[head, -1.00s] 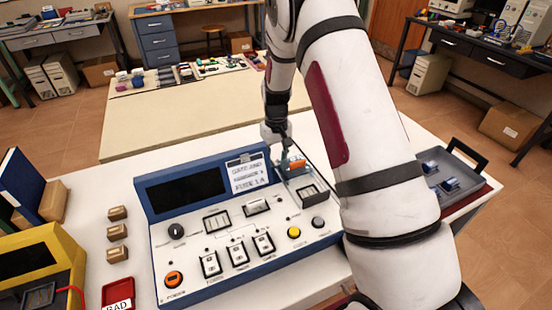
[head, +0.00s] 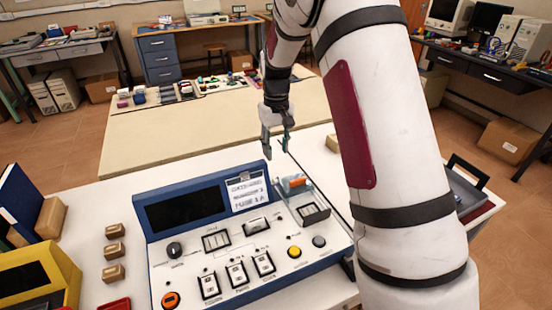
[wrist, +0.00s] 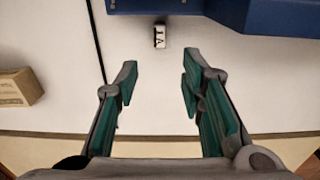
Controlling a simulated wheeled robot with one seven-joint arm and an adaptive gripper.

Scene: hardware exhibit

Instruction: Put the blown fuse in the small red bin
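The small red bin (head: 115,304) is at the bottom left of the head view, mostly cut off by the frame edge. The blue-edged control panel (head: 205,287) has an orange part (head: 297,182) in a clear and grey fixture at its back right corner. I cannot pick out a blown fuse for certain. My gripper (head: 277,146) is open and empty above and behind that corner. The wrist view shows its two green-padded fingers apart (wrist: 160,82), with nothing between them. Ahead of them a small white piece marked "1A" (wrist: 160,37) lies near the blue panel edge.
Several small cardboard boxes (head: 114,250) stand left of the panel, beside a yellow device (head: 40,280). A grey tray (head: 468,190) is at the right, partly behind my arm. Another box (wrist: 18,88) shows in the wrist view. The table behind the panel is mostly clear.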

